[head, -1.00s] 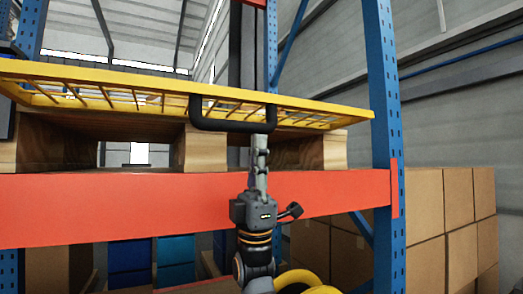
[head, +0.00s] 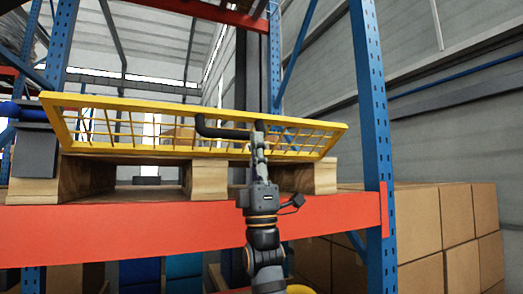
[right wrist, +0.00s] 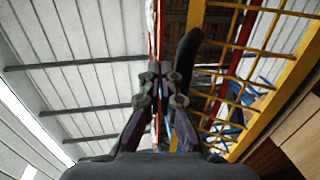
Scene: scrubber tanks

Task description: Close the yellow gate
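The yellow gate (head: 100,101) is a mesh panel with a frame, above the pallet on the rack's orange beam. It is tilted, its mesh face partly turned to me in the head view. Its black handle (head: 222,132) sticks out near the middle; it also shows in the right wrist view (right wrist: 187,55). My right gripper (head: 259,150) is at the handle's right end. In the right wrist view its fingertips (right wrist: 161,76) are close together, with the handle beside the right fingertip; whether they touch is unclear. My left gripper is not in view.
The orange beam (head: 120,221) crosses in front, below the gate. A blue upright (head: 371,120) stands to the right, with stacked cardboard boxes (head: 420,222) beyond it. The wooden pallet (head: 205,180) lies behind the gate's lower edge.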

